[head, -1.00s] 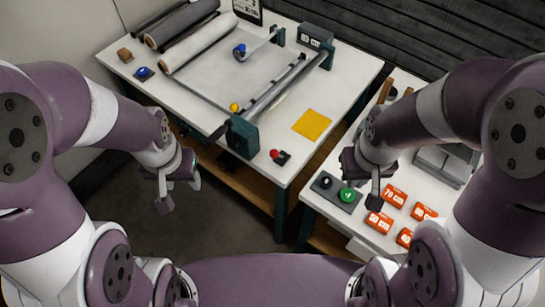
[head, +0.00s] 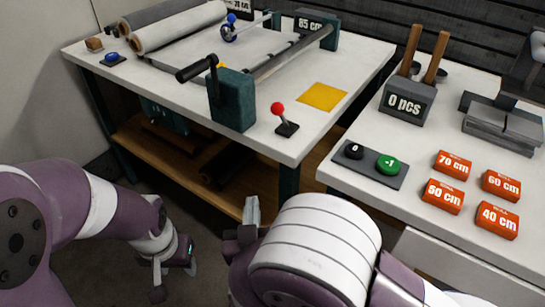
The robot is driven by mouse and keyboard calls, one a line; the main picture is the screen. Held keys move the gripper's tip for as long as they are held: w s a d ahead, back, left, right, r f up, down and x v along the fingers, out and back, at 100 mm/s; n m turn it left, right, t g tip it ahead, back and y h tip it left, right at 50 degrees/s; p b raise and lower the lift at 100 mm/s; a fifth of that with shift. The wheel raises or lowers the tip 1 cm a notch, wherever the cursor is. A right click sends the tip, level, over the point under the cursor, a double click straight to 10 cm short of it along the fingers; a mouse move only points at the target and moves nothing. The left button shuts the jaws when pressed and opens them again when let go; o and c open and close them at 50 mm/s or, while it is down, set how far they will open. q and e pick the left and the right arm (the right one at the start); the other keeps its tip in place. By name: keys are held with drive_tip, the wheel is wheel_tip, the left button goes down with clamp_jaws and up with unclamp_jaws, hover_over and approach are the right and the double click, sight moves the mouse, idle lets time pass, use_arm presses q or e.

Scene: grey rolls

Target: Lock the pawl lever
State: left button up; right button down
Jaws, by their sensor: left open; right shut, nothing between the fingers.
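A small lever with a red ball knob (head: 278,108) stands on a black base at the front edge of the white table, its stem leaning slightly left. Beside it to the left is a teal block (head: 232,100) with a black crank handle (head: 197,68) and a long metal bar. I cannot tell from the picture which of these is the pawl lever. My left gripper (head: 173,275) is open and empty, low in front of the table. My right gripper (head: 247,222) is shut and empty, below the table's front edge, partly hidden by my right arm. Neither gripper touches a lever.
Grey and white rolls (head: 180,26) lie at the back left. A yellow square (head: 322,96) lies right of the red knob. A wooden shelf (head: 180,150) runs below.

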sight(277, 113)
wheel_tip(277, 113, up, 7)
drive_tip(key=s+d+m+t+h, duration=0.1)
drive_tip(key=d+t+h, duration=0.1)
drive_tip(key=t+h, duration=0.1)
drive_tip(key=shift+d+f, duration=0.15)
drive_tip(key=shift+d, duration=0.25)
drive_tip(key=b+x, duration=0.1)
drive_tip(key=x, duration=1.3)
drive_tip(key=shift+s, duration=0.1)
drive_tip(key=shift+d, duration=0.1)
drive_tip(key=shift+r+m, duration=0.3)
drive_tip(key=shift+r, duration=0.05)
drive_tip(key=w+d+r+m+g+y+p, duration=0.1)
drive_tip(key=w+d+m+g+p, duration=0.1)
drive_tip(key=p, duration=0.9)
drive_tip(key=w+d+r+m+g+p, duration=0.2)
drive_tip(key=w+g+p, duration=0.3)
drive_tip(key=p, duration=0.6)
drive_tip(key=shift+w+d+r+g+y, duration=0.35)
drive_tip(key=shift+d+g, duration=0.4)
drive_tip(key=shift+g, duration=0.45)
